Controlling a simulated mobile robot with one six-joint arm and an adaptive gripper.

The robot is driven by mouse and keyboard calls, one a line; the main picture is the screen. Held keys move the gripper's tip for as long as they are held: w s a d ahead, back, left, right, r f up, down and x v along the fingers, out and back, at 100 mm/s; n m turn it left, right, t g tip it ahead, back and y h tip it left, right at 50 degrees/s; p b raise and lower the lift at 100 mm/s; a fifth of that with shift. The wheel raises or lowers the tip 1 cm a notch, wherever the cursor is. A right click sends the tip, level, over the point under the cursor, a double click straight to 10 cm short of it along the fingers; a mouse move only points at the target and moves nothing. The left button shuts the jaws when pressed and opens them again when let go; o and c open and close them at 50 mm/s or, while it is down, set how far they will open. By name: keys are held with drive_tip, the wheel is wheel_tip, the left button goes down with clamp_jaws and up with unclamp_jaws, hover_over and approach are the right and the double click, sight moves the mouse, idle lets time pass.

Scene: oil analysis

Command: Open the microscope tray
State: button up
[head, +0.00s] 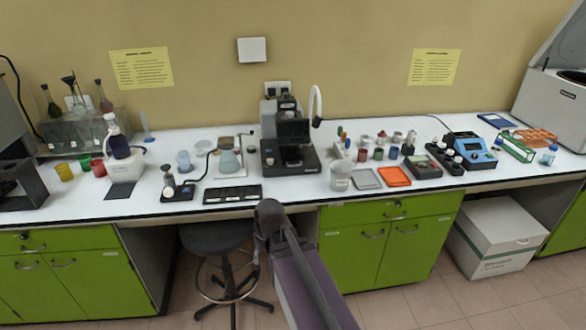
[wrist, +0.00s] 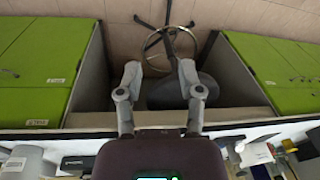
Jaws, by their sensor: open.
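The black and grey microscope (head: 290,150) stands on the white bench, near the middle of the head view and close to the wall. It has a wide dark base, but no separate tray on it can be made out clearly. My gripper (wrist: 160,72) is open and empty in the wrist view, its two fingers apart over the stool and the floor. It is clear of the bench objects. In the head view my arm rises in front of the bench, and the fingers cannot be made out there.
A flat black case (head: 232,194) lies left of the microscope near the bench edge. A clear beaker (head: 340,177) and an orange tray (head: 394,176) are to its right. A round stool (head: 216,237) stands below, between green cabinets (head: 388,240).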

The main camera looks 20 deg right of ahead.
drive_tip(key=w+d+f+m+t+y+b, duration=0.1)
drive_tip(key=w+d+m+t+y+b, duration=0.2)
drive_tip(key=w, duration=0.7)
drive_tip(key=m+t+h+b, duration=0.2)
drive_tip(key=m+t+b, duration=0.4)
drive_tip(key=m+t, duration=0.6)
approach(295, 165)
drive_tip(key=s, duration=0.2)
drive_tip(key=s+m, duration=0.1)
drive_tip(key=shift+a+r+g, duration=0.15)
drive_tip(key=shift+r+g, duration=0.2)
drive_tip(key=shift+g, duration=0.05)
drive_tip(key=shift+d+r+m, duration=0.15)
drive_tip(key=shift+d+m, duration=0.2)
drive_tip(key=shift+m, duration=0.05)
drive_tip(key=shift+w, duration=0.1)
drive_tip(key=b+x, duration=0.3)
drive_tip(key=x, duration=1)
drive_tip(key=shift+w, duration=0.45)
